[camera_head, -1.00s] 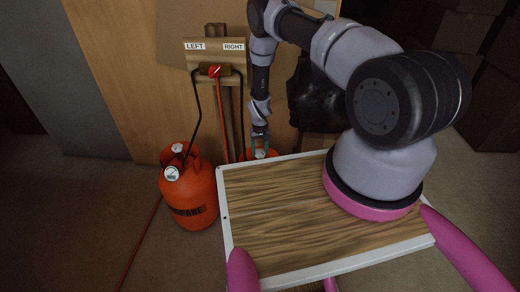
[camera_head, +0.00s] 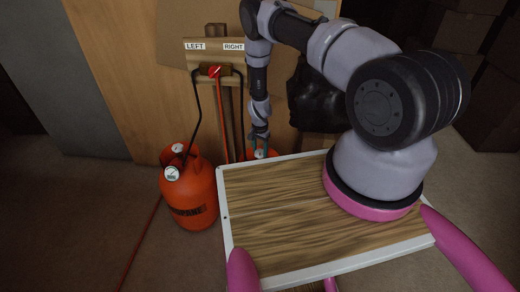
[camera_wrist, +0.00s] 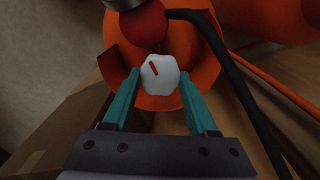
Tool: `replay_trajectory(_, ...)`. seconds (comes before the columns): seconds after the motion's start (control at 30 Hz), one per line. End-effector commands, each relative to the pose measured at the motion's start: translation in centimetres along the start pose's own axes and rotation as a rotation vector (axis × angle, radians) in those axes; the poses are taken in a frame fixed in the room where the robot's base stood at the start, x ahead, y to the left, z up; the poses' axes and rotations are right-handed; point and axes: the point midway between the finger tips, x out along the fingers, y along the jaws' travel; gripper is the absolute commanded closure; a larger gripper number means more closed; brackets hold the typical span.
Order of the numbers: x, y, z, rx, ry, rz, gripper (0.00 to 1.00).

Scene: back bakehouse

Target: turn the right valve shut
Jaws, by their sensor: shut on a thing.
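The right valve is a white knob (camera_wrist: 161,76) with a red mark slanting to the upper left, on top of an orange cylinder (camera_wrist: 190,78). My gripper (camera_wrist: 160,82) has its teal fingers shut on the knob, one on each side, in the wrist view. In the head view my gripper (camera_head: 261,148) reaches down behind the wooden-topped platform, which hides most of the right cylinder (camera_head: 249,155). The left propane cylinder (camera_head: 192,192) stands upright in full view, with its own white knob (camera_head: 172,174).
A board carries LEFT and RIGHT labels (camera_head: 233,46) above a red changeover piece (camera_head: 214,72). A black hose (camera_wrist: 245,95) runs close to the right of my fingers in the wrist view. A black bag-like object (camera_head: 318,100) lies behind my arm. Floor at left is open.

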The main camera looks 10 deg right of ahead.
Motion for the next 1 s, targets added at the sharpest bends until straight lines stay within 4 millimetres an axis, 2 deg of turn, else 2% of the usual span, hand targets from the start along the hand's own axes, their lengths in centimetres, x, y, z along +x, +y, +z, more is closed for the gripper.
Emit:
replay_trajectory(0.67,0.01,0.05,0.03,0.066,-0.001,0.001,0.97)
replay_trajectory(0.7,0.01,0.04,0.03,0.065,-0.001,0.001,0.34)
replay_trajectory(0.77,0.01,0.04,0.03,0.065,-0.001,0.001,0.11)
replay_trajectory(1.0,0.00,0.02,0.01,0.064,0.000,0.000,0.11)
